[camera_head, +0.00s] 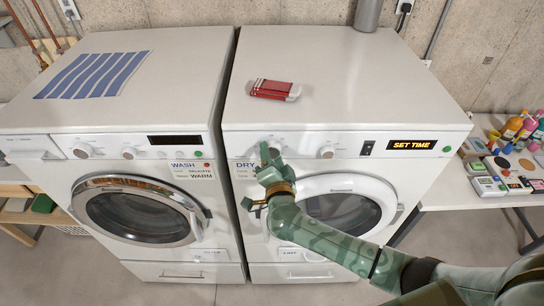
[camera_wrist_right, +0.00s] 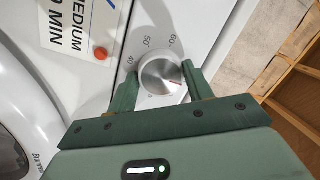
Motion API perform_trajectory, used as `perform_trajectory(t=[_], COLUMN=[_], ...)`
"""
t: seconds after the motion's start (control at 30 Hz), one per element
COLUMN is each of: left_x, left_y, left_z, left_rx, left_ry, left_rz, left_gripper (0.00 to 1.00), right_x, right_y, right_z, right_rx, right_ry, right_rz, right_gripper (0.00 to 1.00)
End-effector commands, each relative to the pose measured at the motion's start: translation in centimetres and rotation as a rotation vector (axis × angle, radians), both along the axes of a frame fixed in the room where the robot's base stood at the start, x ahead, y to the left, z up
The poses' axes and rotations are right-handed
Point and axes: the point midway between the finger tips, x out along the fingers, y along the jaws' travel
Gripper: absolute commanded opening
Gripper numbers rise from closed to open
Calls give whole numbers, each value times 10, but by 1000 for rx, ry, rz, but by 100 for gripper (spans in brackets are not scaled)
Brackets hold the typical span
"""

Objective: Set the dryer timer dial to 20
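The dryer (camera_head: 375,178) is the right-hand machine, with a DRY label and a lit SET TIME display (camera_head: 413,145). My right gripper (camera_head: 268,158) is at its left control in the head view and mostly hides it. In the right wrist view, a round silver timer dial (camera_wrist_right: 160,77) shows beside the numbers 40, 50 and 60. Its red mark is at its lower right, away from those numbers. My right gripper (camera_wrist_right: 160,80) has a finger on each side of the dial, apparently touching its rim. Other numbers are hidden. My left gripper is out of view.
A second dryer knob (camera_head: 327,151) and a black switch (camera_head: 367,148) are on the panel. A red pack (camera_head: 273,90) lies on top of the dryer. The washer (camera_head: 145,185) stands at left, and a cluttered table (camera_head: 460,198) stands at right.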

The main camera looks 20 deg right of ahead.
Motion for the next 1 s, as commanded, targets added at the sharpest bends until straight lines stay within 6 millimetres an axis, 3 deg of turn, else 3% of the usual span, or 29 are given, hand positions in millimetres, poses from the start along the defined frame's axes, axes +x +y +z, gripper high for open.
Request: perform_trajectory(t=[0.47,1.0], left_x=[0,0], left_y=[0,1], left_z=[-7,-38], left_rx=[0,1], left_ry=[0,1], left_rz=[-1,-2], left_gripper=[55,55], right_x=[-1,-1], right_y=[1,2], right_z=[-3,-6], right_rx=[96,551], right_ry=[-25,-155], right_rz=[1,0], right_gripper=[28,28])
